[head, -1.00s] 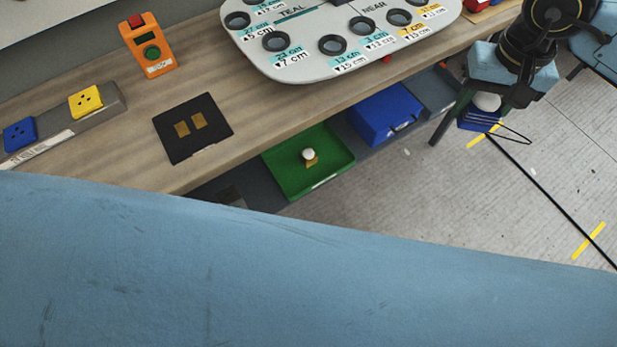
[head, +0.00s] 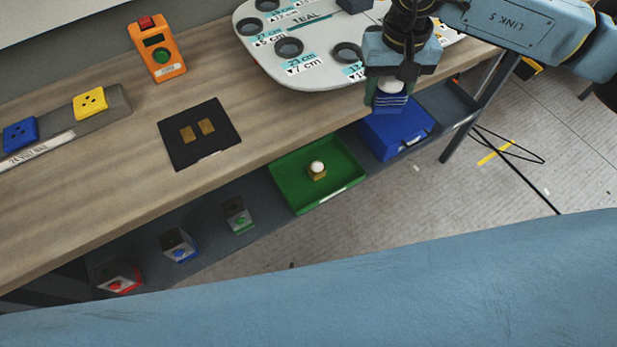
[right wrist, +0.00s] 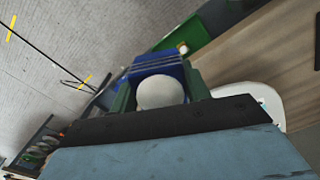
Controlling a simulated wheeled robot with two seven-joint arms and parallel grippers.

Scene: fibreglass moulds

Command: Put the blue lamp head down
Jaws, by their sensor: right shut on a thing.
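The blue lamp head (head: 392,104) has blue fins and a white dome. My right gripper (head: 389,84) is shut on it and holds it in the air by the front edge of the bench (head: 330,108), in front of the grey-white board. In the right wrist view the lamp head (right wrist: 158,72) sits between the green fingers (right wrist: 160,92), its white dome towards the camera. A black mat (head: 199,134) with two brass pads lies bare on the bench. My left gripper is not in view.
The white board (head: 318,67) with holes and labels stands on the bench behind. A green tray (head: 345,191) holding a brass-based white bulb and a blue box (head: 395,135) are below the bench edge. An orange tester (head: 157,50) stands left. Bench around the mat is clear.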

